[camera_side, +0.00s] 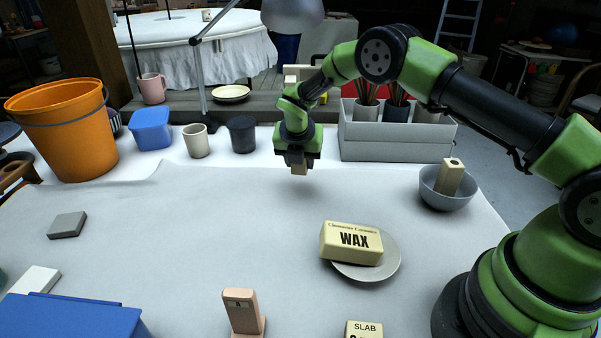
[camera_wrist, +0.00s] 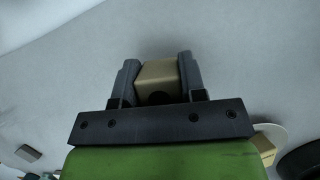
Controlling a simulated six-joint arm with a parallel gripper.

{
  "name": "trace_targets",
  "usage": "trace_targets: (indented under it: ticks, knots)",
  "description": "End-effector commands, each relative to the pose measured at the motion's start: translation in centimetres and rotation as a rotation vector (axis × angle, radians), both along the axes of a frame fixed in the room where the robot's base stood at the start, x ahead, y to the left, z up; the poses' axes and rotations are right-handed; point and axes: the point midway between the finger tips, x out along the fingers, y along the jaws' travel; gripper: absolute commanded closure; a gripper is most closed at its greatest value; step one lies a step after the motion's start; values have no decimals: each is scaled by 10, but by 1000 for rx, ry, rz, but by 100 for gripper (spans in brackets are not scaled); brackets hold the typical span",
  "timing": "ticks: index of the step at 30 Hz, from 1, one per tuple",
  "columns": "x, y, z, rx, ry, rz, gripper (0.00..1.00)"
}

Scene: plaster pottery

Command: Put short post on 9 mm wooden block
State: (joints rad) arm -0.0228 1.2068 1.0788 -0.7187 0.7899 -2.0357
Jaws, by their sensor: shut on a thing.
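My gripper (camera_side: 298,160) hangs above the pale cloth near the middle of the side view, pointing down. It is shut on a small tan post, which I take for the short post (camera_side: 299,170); its lower end shows below the jaws, apart from the cloth. In the wrist view the post (camera_wrist: 157,72) sits between both fingers, with a dark round spot on its near side. I cannot make out a block marked 9 mm. A pinkish labelled stand (camera_side: 242,310) is at the front, and a flat grey block (camera_side: 67,225) lies at the left.
A similar tan post (camera_side: 451,176) leans in a grey bowl (camera_side: 438,200) at right. A wax block (camera_side: 352,243) rests on a plate (camera_side: 386,262). A grey planter box (camera_side: 395,148), cups and an orange bucket (camera_side: 65,130) stand behind. The cloth's middle left is clear.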

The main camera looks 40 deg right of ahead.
Motion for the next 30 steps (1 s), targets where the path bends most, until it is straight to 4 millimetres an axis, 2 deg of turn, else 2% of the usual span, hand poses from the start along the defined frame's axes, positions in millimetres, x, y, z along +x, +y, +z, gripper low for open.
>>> trace_targets:
  ticks: [1,6,12,14,17,20,23,27,30]
  knots:
    - [0,0,12,1,-4,-2,92]
    - [0,0,41,0,-3,-1,92]
    - [-2,4,53,0,2,-10,92]
    - [-5,12,54,1,4,-28,92]
    - [-16,35,55,0,4,-92,92]
    - [-39,70,57,-2,5,-207,92]
    - [-73,109,61,-3,5,-366,92]
    - [-134,154,68,-4,5,-632,92]
    - [-184,177,75,-4,5,-834,92]
